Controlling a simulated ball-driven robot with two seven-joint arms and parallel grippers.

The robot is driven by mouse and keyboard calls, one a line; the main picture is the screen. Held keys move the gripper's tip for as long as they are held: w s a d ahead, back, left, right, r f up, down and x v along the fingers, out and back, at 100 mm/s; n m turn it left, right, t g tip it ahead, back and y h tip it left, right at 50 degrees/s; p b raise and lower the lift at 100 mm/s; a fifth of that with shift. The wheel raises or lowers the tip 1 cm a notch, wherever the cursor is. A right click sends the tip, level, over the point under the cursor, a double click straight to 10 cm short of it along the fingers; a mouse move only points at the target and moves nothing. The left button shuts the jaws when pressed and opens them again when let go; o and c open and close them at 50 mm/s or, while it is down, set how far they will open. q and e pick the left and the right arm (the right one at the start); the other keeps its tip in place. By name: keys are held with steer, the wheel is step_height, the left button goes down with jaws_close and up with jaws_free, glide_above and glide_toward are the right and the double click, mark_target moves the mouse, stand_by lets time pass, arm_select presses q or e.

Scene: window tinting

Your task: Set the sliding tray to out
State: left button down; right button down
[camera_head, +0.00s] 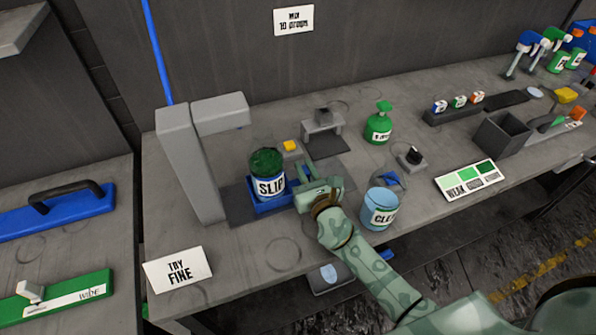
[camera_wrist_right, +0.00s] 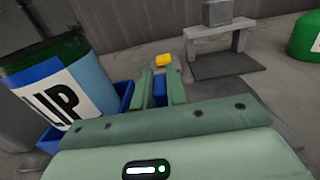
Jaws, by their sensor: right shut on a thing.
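The blue sliding tray (camera_head: 284,204) sits on a dark base on the bench, below and in front of the grey overhanging arm of a post (camera_head: 195,160). A tub labelled "SLIP" (camera_head: 270,186) with a dark green top stands upright in it. The tray edge shows in the right wrist view (camera_wrist_right: 126,98), beside the tub (camera_wrist_right: 62,85). My right gripper (camera_head: 307,174) is at the tray's right side, shut on a blue part (camera_wrist_right: 159,88) between its fingers, which looks like the tray's handle. My left gripper is not in view.
A "CLEAR"-like blue cup (camera_head: 379,209) stands close right of my right wrist. A yellow button (camera_head: 290,145), small grey stand (camera_head: 322,124) and green bottle (camera_head: 378,123) are behind. A "TRY FINE" card (camera_head: 178,269) lies front left. Bare bench lies in front of the tray.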

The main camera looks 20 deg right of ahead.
steer(key=c, duration=1.4)
jaws_free()
steer(key=shift+s, duration=0.1)
steer(key=s, duration=1.6)
steer(key=shift+s+d, duration=0.1)
steer(key=shift+d, duration=0.15)
